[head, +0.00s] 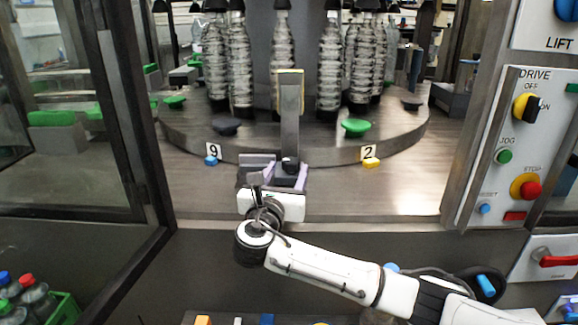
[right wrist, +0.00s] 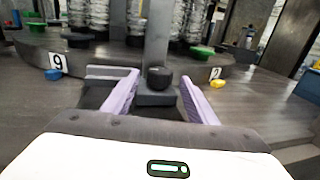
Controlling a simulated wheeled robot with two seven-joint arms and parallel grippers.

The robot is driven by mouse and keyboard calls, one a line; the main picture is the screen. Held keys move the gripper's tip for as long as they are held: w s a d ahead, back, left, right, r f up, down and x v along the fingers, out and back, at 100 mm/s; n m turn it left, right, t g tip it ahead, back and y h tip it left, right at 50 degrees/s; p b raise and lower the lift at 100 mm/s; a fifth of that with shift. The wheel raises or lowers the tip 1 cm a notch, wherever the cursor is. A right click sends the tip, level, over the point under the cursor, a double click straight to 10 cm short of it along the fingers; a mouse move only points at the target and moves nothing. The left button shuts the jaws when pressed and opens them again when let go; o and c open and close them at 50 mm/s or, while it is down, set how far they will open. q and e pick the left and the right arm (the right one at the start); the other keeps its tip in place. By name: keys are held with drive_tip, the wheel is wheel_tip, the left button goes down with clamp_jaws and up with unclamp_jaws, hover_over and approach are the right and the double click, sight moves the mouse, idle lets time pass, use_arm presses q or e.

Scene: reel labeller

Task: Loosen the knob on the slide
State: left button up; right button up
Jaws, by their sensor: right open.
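The black knob (right wrist: 158,77) sits at the foot of a grey upright post (right wrist: 158,32) on the slide (right wrist: 156,98). In the head view the knob (head: 290,163) shows small and dark below the post (head: 290,120). My right gripper (right wrist: 159,84) is open, with its two lilac fingers spread to either side of the knob and a gap on each side. Whether the fingertips reach fully around it is hard to tell. In the head view the right gripper (head: 288,176) covers part of the slide. My left gripper is not in view.
A round turntable (head: 190,130) carries several clear ribbed bottles behind the post. Number tags 9 (head: 215,150) and 2 (head: 368,153) stand near its front edge. A control panel (head: 515,150) is at the right. An open glass door (head: 75,110) is at the left.

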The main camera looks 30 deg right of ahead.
sight(291, 166)
drive_tip(key=shift+x, duration=1.4)
drive_tip(key=c, duration=1.1)
drive_tip(key=shift+o, duration=0.2)
